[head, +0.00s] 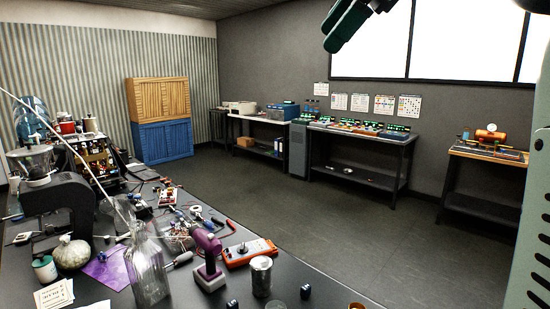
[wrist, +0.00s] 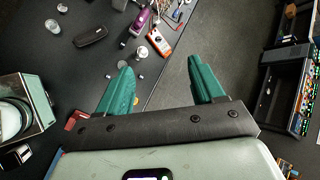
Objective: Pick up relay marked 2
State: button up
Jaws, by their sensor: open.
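My gripper (wrist: 159,64) shows in the wrist view with its two green fingers wide apart and nothing between them. It hangs high above the edge of the dark workbench. In the head view, part of my gripper (head: 350,24) shows at the top right, far above the bench. I cannot pick out the relay marked 2. Two small dark blue pieces, one (head: 306,291) right of a metal can and one (head: 232,304) at the bottom edge, lie on the near bench. They could be relays, but no number is readable.
A clear glass bottle (head: 147,270), a purple drill (head: 208,259), an orange meter (head: 250,252) and a metal can (head: 261,277) crowd the near bench (head: 190,297). A black case (wrist: 91,32) lies on it in the wrist view. The floor (head: 300,215) beyond is clear.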

jog(key=w+d+f+m+t+y, duration=0.2)
jog(key=w+d+m+y, duration=0.2)
jog(key=w+d+m, duration=0.65)
jog(key=m, duration=0.1)
send_near(309, 288)
jog(key=shift+s+d+r+h, duration=0.2)
jog(key=shift+d+r+h, duration=0.1)
jog(key=shift+d+r, duration=0.2)
jog(key=shift+w+a+f, duration=0.1)
jog(key=shift+f, duration=0.25)
jog(key=x, duration=1)
jog(key=shift+a+r, duration=0.1)
jog(key=shift+a, duration=0.25)
jog(key=c, duration=1.2)
